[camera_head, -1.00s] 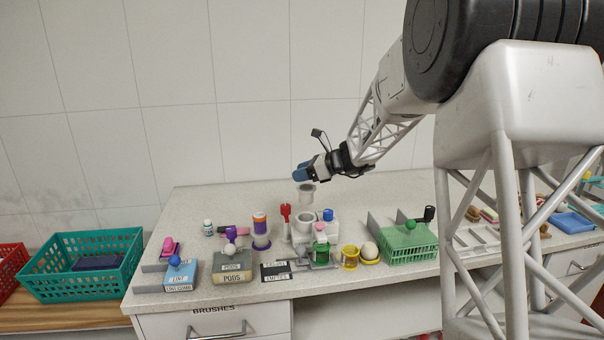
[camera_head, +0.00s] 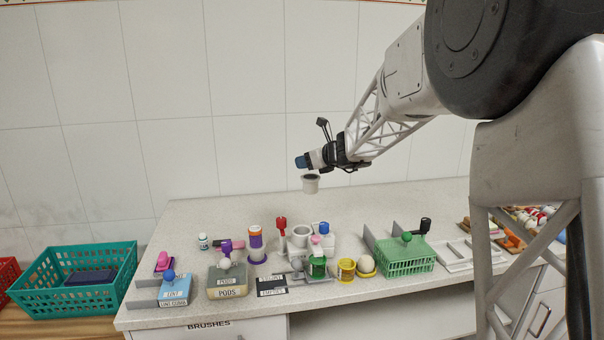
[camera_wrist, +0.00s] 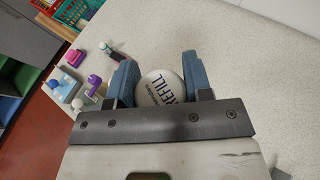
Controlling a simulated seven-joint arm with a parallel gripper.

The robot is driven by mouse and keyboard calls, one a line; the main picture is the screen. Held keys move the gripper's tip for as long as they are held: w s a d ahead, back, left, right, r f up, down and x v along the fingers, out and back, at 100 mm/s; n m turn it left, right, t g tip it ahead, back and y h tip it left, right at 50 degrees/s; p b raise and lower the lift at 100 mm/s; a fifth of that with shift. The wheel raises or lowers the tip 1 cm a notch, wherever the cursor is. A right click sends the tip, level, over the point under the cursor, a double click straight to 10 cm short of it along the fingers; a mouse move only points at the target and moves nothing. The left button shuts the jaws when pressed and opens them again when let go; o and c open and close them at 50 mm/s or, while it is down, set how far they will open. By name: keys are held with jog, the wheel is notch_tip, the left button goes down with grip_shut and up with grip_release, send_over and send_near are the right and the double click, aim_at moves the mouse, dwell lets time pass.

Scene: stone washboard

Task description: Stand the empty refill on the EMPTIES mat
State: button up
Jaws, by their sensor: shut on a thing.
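My gripper (camera_head: 303,161) is raised well above the stone worktop, with blue fingers. It is shut on the refill (camera_head: 311,184), a pale grey-white cup-like piece hanging below the fingers with a dark top. In the wrist view, the refill (camera_wrist: 161,88) shows a round white face lettered REFILL between the two blue fingers (camera_wrist: 160,82). The EMPTIES mat (camera_head: 272,292) is a small dark patch with a white label near the worktop's front edge, below and left of my gripper. Whether the refill is empty cannot be seen.
A white holder (camera_head: 300,234) with a round opening stands behind the mat. A green basket (camera_head: 405,262) is farther right. Air around my gripper is clear.

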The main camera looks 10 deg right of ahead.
jog(key=d+r+m+h, duration=0.1)
jog(key=r, duration=0.1)
jog(key=r+m+t+h, duration=0.1)
jog(key=r, duration=0.1)
jog(key=d+r+m+t+h, duration=0.1)
jog(key=r, duration=0.1)
jog(key=shift+d+h, duration=0.3)
jog(key=shift+s+d+r+m+h, duration=0.1)
jog(key=shift+s+r+m+h, duration=0.1)
jog(key=shift+r+m+h, duration=0.3)
jog(key=shift+s+d+r+m+h, duration=0.1)
jog(key=shift+s+r+m+h, duration=0.15)
jog(key=shift+r, duration=0.4)
jog(key=shift+s+a+f+n+y, duration=0.25)
jog(key=shift+a+f+y, duration=0.3)
jog(key=shift+f, duration=0.25)
jog(key=s+a+f+n+g+y, duration=0.4)
jog(key=s+a+f+n+g, duration=0.3)
jog(key=f, duration=0.4)
jog(key=s+a+f+n+g+y, duration=0.5)
jog(key=s+a+f+n, duration=0.3)
jog(key=a+f, duration=0.2)
jog(key=shift+s+f+g, duration=0.3)
jog(key=shift+f+g, duration=0.15)
jog(key=shift+g, duration=0.45)
jog(key=shift+f, duration=0.1)
jog(key=shift+f, duration=2.9)
